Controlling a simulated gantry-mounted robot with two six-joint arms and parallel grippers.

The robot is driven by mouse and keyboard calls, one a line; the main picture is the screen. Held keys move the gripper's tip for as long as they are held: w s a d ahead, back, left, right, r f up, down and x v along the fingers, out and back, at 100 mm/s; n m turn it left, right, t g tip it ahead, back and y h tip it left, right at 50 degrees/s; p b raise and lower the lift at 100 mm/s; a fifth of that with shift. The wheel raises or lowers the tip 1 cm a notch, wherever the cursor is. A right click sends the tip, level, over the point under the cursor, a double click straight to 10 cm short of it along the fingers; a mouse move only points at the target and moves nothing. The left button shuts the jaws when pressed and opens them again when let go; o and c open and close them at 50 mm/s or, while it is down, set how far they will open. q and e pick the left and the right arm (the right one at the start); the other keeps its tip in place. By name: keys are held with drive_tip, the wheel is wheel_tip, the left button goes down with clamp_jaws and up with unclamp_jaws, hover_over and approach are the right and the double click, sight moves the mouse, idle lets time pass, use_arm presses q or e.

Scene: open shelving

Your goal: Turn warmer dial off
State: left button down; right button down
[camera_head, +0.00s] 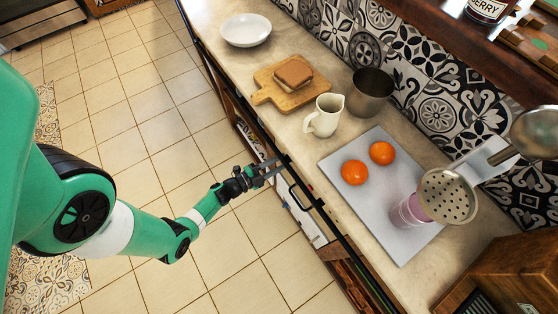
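My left arm comes in from the left, and its dark gripper (275,168) is at the front edge of the counter. Its two thin fingers look apart, with nothing seen between them. A white front panel with a black handle (300,197) is just below and right of the gripper, under the counter edge. I cannot make out a warmer dial; the steep view hides most of the front face, and the gripper covers part of it. Whether the fingers touch the front is unclear. My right gripper is not in view.
A black rail (345,239) runs along the counter edge. On the counter are a white bowl (246,30), a cutting board (267,94) with bread, a cream pitcher (324,116), a metal pot (370,92) and a grey tray (405,247) with two oranges. The tiled floor is clear.

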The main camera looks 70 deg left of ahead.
use_arm(q)
drive_tip(key=shift+n+p, duration=0.35)
drive_tip(key=shift+n, duration=1.75)
drive_tip(key=c, duration=0.5)
unclamp_jaws()
drive_tip(key=shift+s, duration=0.1)
drive_tip(key=shift+p+v, duration=1.2)
drive_tip(key=shift+v, duration=4.55)
